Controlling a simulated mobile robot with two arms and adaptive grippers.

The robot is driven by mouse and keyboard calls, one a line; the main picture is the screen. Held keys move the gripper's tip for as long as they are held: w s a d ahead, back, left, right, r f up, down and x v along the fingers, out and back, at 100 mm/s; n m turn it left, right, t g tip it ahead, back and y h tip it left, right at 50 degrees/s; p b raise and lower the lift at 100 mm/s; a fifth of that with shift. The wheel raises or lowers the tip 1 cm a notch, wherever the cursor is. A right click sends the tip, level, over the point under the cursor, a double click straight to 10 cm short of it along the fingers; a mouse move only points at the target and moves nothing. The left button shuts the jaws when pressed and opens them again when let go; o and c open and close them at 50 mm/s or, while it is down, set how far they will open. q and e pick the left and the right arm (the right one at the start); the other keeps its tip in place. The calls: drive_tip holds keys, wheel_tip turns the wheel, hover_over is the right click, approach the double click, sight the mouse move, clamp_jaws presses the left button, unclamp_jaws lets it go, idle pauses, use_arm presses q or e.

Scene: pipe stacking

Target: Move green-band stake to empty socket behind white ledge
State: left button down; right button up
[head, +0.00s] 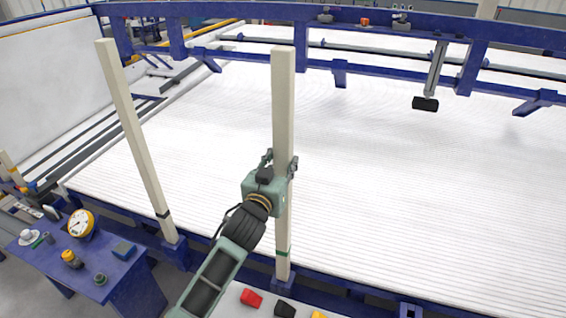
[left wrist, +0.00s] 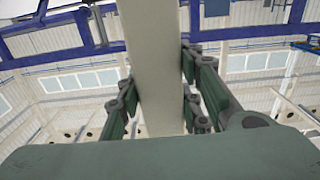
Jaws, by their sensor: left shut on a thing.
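The green-band stake (head: 283,100) is a tall cream square post with a green band near its foot. It stands upright, its foot at a blue socket (head: 283,286) on the near blue rail; whether it is seated or just clear I cannot tell. My left gripper (head: 279,165) is shut on it around mid-height. The left wrist view shows the stake (left wrist: 153,60) between the fingers of the left gripper (left wrist: 160,98). A white ledge (head: 230,300) is at the bottom, partly behind my arm. A blue fitting (head: 408,309) at the bottom edge is cut off. My right gripper is not in view.
A black-band stake (head: 135,140) stands upright in a blue socket (head: 175,250) to the left. A blue table (head: 95,285) with a gauge (head: 81,223) is at lower left. A red block (head: 251,298) lies on the ledge. A blue beam (head: 350,18) crosses the back.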

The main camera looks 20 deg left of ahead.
use_arm(q)
drive_tip(key=shift+r, duration=0.25)
drive_tip(key=c, duration=1.2)
unclamp_jaws()
drive_tip(key=shift+s, duration=0.1)
drive_tip(key=shift+o, duration=0.2)
drive_tip(key=shift+f, duration=0.4)
drive_tip(key=s, duration=1.2)
drive_tip(key=shift+a+r, duration=0.2)
drive_tip(key=shift+r, duration=0.1)
